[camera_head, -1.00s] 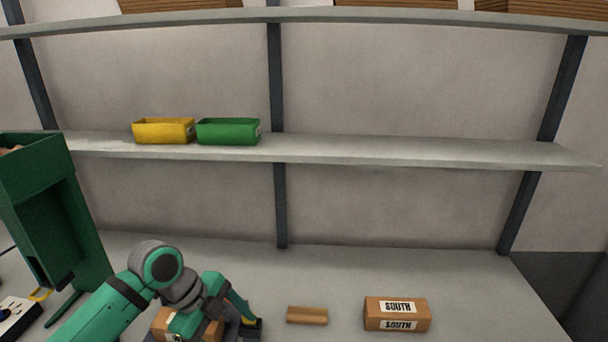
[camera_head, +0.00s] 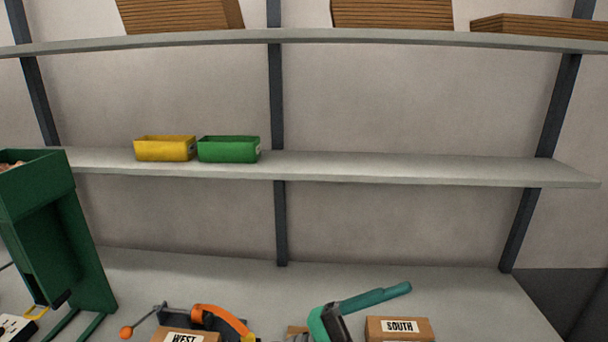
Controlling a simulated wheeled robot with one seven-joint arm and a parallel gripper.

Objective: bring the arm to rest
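On the worktop (camera_head: 180,272) are a WEST box (camera_head: 185,337), an orange-handled fixture (camera_head: 215,316), a SOUTH box (camera_head: 399,330) and a green stand (camera_head: 70,235). Yellow (camera_head: 165,149) and green (camera_head: 228,150) bins sit on the middle shelf (camera_head: 400,168).

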